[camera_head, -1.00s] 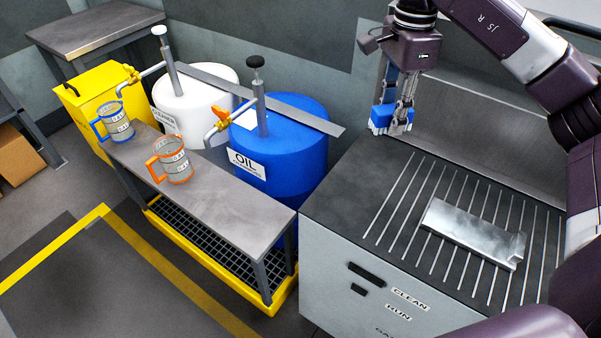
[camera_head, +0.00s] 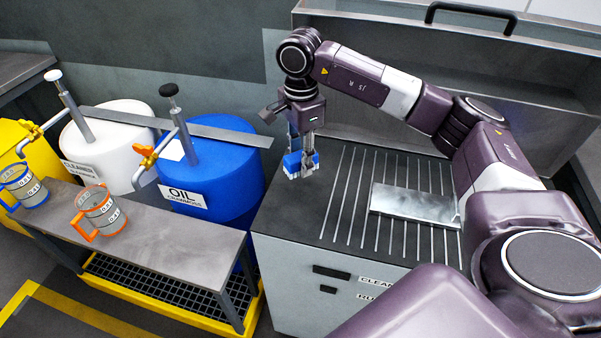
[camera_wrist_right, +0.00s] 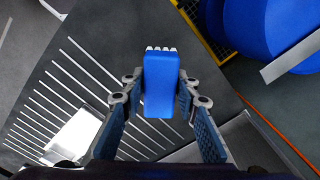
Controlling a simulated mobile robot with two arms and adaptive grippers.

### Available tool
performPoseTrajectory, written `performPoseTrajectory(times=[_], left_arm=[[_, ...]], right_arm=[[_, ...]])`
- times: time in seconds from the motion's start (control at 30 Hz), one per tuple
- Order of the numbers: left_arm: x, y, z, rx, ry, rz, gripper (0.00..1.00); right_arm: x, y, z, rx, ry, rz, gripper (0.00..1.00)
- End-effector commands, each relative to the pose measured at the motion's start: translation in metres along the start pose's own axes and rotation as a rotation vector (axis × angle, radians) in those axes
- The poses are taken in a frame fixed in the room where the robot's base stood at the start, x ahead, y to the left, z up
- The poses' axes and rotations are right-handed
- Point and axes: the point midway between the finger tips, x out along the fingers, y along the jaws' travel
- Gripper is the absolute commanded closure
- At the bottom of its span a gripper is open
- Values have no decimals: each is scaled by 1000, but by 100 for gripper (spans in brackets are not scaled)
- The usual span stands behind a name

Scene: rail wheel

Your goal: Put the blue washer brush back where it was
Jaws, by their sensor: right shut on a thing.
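My right gripper (camera_head: 308,158) is shut on the blue washer brush (camera_head: 293,163), a blue block with white bristles at one end. In the head view the brush hangs with its bristles down, near the back left part of the washer's slotted top (camera_head: 338,225). I cannot tell exactly how far above the top it is. In the right wrist view the blue brush (camera_wrist_right: 160,85) sits between the two fingers, with its white bristles at the far end. My left gripper is not in view.
A flat metal part (camera_head: 412,204) lies on the slots at the right. The blue oil drum (camera_head: 225,180) and white cleaner drum (camera_head: 110,150) stand to the left. A grey bench (camera_head: 165,255) holds an orange-handled jug (camera_head: 102,210) and a blue-handled jug (camera_head: 25,187).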

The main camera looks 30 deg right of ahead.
Motion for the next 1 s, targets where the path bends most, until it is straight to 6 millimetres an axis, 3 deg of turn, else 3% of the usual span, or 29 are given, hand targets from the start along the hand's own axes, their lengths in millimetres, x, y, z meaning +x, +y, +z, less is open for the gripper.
performPoseTrajectory(times=[0.43,0.87,0.9,1.0], left_arm=[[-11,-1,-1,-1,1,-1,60],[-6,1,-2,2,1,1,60],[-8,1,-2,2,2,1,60],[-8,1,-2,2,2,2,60]], right_arm=[[51,0,0,2,-1,1,94],[60,-1,0,1,0,-1,94],[58,-1,0,1,0,-1,67],[58,-1,0,1,0,-1,56]])
